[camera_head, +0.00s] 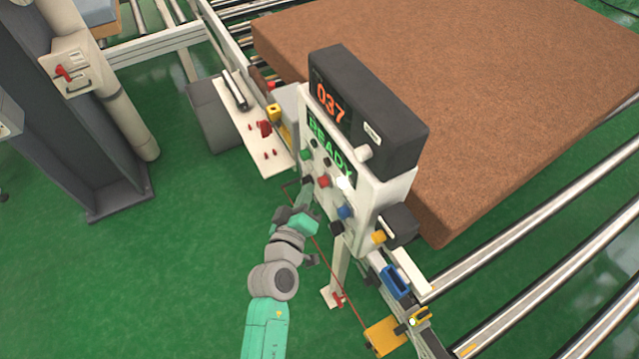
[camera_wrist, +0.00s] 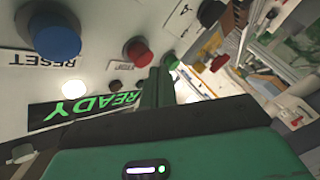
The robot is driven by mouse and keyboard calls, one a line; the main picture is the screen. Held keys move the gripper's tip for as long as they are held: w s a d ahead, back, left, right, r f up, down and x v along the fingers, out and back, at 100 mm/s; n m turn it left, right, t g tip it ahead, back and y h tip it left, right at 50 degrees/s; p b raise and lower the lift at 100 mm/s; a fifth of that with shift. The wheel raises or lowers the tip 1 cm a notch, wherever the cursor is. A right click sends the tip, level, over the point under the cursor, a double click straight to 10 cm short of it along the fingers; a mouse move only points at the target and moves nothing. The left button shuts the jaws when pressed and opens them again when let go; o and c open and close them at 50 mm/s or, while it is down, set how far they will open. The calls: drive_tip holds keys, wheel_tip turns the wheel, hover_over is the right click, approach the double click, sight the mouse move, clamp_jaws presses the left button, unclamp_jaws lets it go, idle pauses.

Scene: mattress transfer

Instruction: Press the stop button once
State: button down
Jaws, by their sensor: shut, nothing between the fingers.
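The control panel (camera_head: 356,200) carries a red button (camera_head: 323,181) in its button field, with a blue button (camera_head: 344,212) lower right and a green button (camera_head: 306,155) upper left. In the wrist view the red button (camera_wrist: 138,53) stands out from the panel face; its small label is partly hidden and I cannot read it. My gripper (camera_head: 306,190) is shut and empty, close in front of the panel. Its fingertips (camera_wrist: 160,78) appear just beside the red button; I cannot tell whether they touch the panel.
The blue button (camera_wrist: 55,32) is labelled RESET. The display (camera_head: 329,148) reads READY, below a 037 readout (camera_head: 330,101). A brown mattress (camera_head: 470,90) lies on rollers behind the panel. A small shelf (camera_head: 250,125) holds loose parts.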

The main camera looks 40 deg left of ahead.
drive_tip(key=s+b, duration=0.1)
drive_tip(key=s+a, duration=0.1)
drive_tip(key=s, duration=0.1)
drive_tip(key=s+a+b, duration=0.1)
drive_tip(key=shift+s+b, duration=0.3)
idle(0.3)
idle(0.7)
